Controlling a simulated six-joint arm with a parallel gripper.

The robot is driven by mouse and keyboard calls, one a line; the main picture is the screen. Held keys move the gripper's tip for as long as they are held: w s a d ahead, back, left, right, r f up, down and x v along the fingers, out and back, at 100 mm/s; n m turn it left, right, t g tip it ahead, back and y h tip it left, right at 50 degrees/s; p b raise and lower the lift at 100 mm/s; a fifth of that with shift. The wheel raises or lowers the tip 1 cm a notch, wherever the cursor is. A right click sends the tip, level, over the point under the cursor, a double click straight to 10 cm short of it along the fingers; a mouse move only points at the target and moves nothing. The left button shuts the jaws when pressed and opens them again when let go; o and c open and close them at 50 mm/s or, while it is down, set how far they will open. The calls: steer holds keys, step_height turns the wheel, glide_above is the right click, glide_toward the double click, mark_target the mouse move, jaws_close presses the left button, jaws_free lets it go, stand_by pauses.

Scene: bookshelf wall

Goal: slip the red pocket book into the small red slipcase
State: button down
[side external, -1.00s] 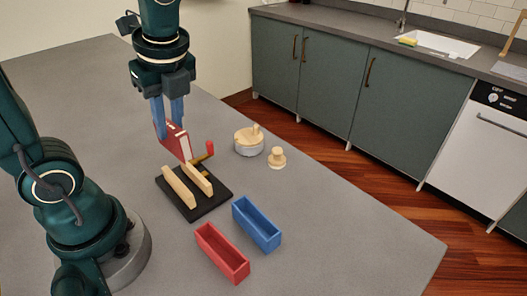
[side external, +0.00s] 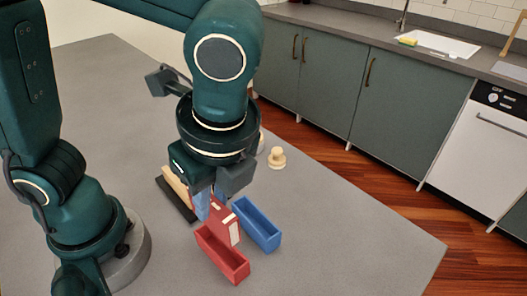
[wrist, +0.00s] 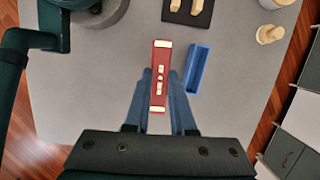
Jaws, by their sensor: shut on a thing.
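The red pocket book (side external: 222,222) is upright in my gripper (side external: 211,208), with pale bands on its edge. In the wrist view my gripper (wrist: 160,98) has its blue fingers on both sides of the book (wrist: 161,72). The small red slipcase (side external: 225,262) lies on the table, open side up. The book is over its opening, roughly lined up lengthwise. I cannot tell whether the book's lower edge is inside or just above it. In the wrist view the slipcase does not show clearly beneath the book.
A blue slipcase (side external: 262,230) stands close to the right of the red one; it also shows in the wrist view (wrist: 197,70). A black stand (side external: 176,203) with wooden bars is behind, partly hidden by my arm. A wooden knob (side external: 277,158) sits farther back. The table front is clear.

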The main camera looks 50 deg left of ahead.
mark_target(216, 225)
steer(key=shift+f, duration=0.1)
stand_by(0.3)
steer(key=shift+f, duration=1.8)
steer(key=shift+f, duration=0.75)
steer(key=shift+f, duration=0.35)
steer(key=shift+f, duration=0.35)
steer(key=shift+f, duration=0.4)
steer(key=shift+f, duration=0.45)
steer(key=shift+c, duration=1.4)
jaws_free()
